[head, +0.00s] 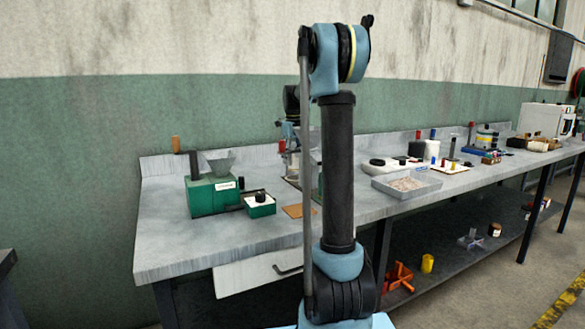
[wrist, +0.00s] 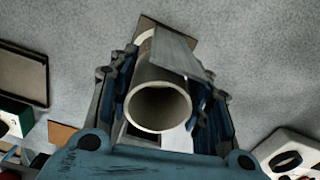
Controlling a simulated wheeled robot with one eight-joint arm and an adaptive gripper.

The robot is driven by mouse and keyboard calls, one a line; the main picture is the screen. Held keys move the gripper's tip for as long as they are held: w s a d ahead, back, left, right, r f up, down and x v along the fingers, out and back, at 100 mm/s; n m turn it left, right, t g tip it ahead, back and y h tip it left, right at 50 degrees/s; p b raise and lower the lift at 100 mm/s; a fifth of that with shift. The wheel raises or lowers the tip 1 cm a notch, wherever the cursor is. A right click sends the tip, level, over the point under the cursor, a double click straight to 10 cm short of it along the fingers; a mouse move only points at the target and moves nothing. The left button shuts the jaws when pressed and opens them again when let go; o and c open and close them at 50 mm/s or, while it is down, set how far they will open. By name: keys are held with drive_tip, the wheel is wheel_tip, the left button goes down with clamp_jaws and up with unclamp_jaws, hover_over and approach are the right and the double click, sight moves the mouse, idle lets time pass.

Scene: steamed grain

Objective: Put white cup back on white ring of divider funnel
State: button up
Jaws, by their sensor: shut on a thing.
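The white cup (wrist: 158,108) shows in the wrist view as a pale round tube with its open mouth toward the camera. My gripper (wrist: 163,80) is shut on it, with a finger on each side. Beyond the cup are a grey metal plate (wrist: 174,50) and a small tan-and-white piece; I cannot tell whether these belong to the divider funnel. In the head view my arm column hides most of the gripper and the spot behind it. The white ring cannot be made out, nor whether the cup touches anything.
On the bench (head: 165,240) in the head view, a green machine with a grey hopper (head: 220,161) stands left. A green box (head: 260,206) and brown board (head: 299,211) lie near it. A grain tray (head: 407,184) is right of my arm. The front-left bench is clear.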

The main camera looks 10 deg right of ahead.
sight(293, 164)
wheel_tip(293, 164, down, 3)
drive_tip(key=shift+f, duration=0.2)
drive_tip(key=o, duration=1.1)
wheel_tip(293, 164, up, 12)
drive_tip(key=shift+r, duration=0.1)
